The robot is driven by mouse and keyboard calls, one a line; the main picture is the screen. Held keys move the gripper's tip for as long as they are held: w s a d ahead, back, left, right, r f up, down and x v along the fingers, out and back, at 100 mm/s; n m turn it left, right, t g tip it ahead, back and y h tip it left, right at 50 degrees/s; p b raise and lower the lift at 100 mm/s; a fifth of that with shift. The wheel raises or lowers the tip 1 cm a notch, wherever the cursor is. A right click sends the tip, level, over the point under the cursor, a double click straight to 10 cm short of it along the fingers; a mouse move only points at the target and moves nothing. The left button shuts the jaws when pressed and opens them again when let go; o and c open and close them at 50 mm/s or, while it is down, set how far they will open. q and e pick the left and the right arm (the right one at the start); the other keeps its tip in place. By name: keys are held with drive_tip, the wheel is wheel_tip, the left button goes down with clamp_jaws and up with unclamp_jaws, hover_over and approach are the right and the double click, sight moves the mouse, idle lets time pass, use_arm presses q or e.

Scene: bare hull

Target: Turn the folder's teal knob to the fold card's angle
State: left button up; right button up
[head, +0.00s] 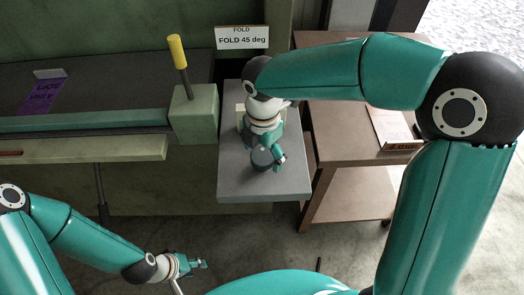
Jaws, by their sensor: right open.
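The fold card (242,38) stands upright at the back and reads "FOLD 45 deg". The green folder (85,145) fills the left, with a grey shelf (262,188) at its right end. My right gripper (272,163) is over this shelf, pointing down, and is open. I cannot make out the teal knob; my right wrist and gripper cover the middle of the shelf, and a pale piece (240,116) shows partly behind the wrist. My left gripper (202,265) is low in front of the folder, away from the shelf, with no object visible in it; its finger gap is too small to judge.
A lever with a yellow grip (178,52) rises from a green block (193,115) left of the shelf. A purple labelled sheet (43,96) lies on the folder. A brown cart (350,145) with a labelled flat box (395,130) stands right of the shelf.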

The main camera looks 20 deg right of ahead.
drive_tip(key=shift+c, duration=0.2)
drive_tip(key=c, duration=1.1)
drive_tip(key=shift+c, duration=0.2)
